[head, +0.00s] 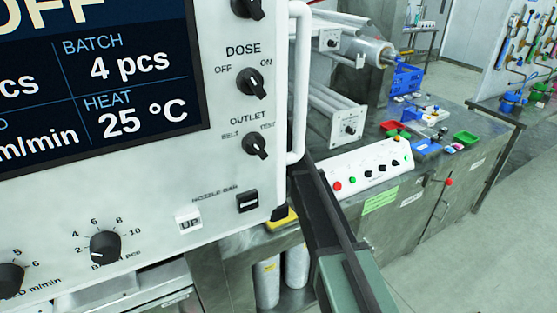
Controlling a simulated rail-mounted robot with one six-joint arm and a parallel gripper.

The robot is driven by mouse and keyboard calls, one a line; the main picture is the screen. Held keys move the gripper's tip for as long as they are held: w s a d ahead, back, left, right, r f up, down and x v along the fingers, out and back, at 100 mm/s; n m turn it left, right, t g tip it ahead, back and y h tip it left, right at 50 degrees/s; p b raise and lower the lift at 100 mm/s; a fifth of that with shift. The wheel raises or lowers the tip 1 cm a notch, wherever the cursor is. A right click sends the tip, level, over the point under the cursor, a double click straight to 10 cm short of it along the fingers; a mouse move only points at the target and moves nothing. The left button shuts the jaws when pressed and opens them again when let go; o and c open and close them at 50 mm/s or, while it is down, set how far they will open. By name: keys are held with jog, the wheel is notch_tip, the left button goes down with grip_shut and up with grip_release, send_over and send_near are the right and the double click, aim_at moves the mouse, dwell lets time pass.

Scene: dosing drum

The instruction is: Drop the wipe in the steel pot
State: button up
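I cannot make out a wipe or a steel pot in the head view. A small yellow item (283,219) lies on the steel bench behind the panel's lower right corner. It is partly hidden, and I cannot tell what it is. My gripper does not show.
A white control panel (222,170) with knobs fills the left. A dark strip with a grey-green end (347,284) runs down from its corner. Behind is a bench with a button box (366,168), colored trays (466,138) and a blue crate (405,80). Open floor (480,265) lies at right.

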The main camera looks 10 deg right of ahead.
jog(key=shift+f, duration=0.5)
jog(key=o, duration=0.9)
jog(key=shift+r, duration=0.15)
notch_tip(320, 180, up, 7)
jog(key=p, duration=0.7)
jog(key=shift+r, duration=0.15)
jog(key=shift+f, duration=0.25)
